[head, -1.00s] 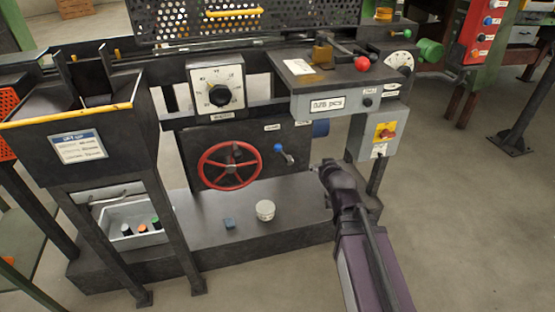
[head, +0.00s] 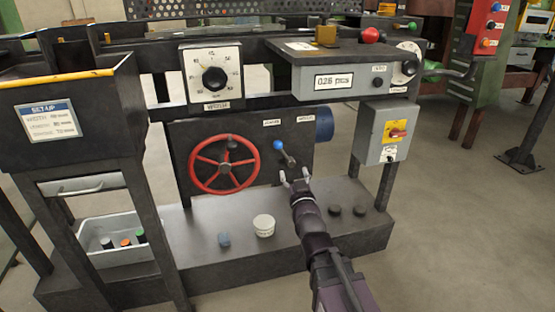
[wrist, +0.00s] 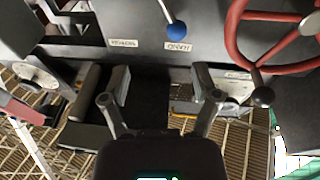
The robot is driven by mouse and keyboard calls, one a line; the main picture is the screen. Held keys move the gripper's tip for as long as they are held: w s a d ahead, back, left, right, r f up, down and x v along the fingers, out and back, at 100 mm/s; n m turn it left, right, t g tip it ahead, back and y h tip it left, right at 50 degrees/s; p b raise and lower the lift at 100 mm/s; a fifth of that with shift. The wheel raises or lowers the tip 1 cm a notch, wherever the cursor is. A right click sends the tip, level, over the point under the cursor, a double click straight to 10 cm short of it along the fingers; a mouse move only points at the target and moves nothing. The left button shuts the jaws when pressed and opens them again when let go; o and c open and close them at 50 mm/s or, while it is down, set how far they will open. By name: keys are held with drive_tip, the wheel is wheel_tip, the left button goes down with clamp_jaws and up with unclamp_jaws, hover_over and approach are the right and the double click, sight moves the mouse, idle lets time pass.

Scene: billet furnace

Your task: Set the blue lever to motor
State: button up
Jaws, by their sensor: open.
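The blue lever is a dark arm with a blue ball knob (head: 278,145) on the dark panel. The ball is at the arm's upper-left end, leaning toward the left of two small white labels (head: 271,122); the other label (head: 304,118) is to its right. I cannot read the labels surely. My gripper (head: 296,174) is open and empty, just below and right of the lever in the head view. The wrist view appears upside down: the blue knob (wrist: 177,28) is beyond the open fingers (wrist: 162,88), apart from them.
A red handwheel (head: 223,164) with a dark knob is left of the lever. A grey switch box (head: 380,132) with a red switch stands to the right. A white tin (head: 264,225), a blue block (head: 224,240) and two dark knobs rest on the base ledge.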

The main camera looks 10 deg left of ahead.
sight(278, 143)
drive_tip(key=s+a+f+t+y+b, duration=0.1)
drive_tip(key=a+f+t+b, duration=0.1)
drive_tip(key=b, duration=0.2)
drive_tip(key=shift+s, duration=0.4)
drive_tip(key=shift+w+r, duration=0.1)
drive_tip(key=shift+w, duration=0.05)
drive_tip(key=shift+p+x, duration=2.55)
drive_tip(key=shift+x, duration=4.2)
drive_tip(key=shift+r, duration=0.1)
clamp_jaws()
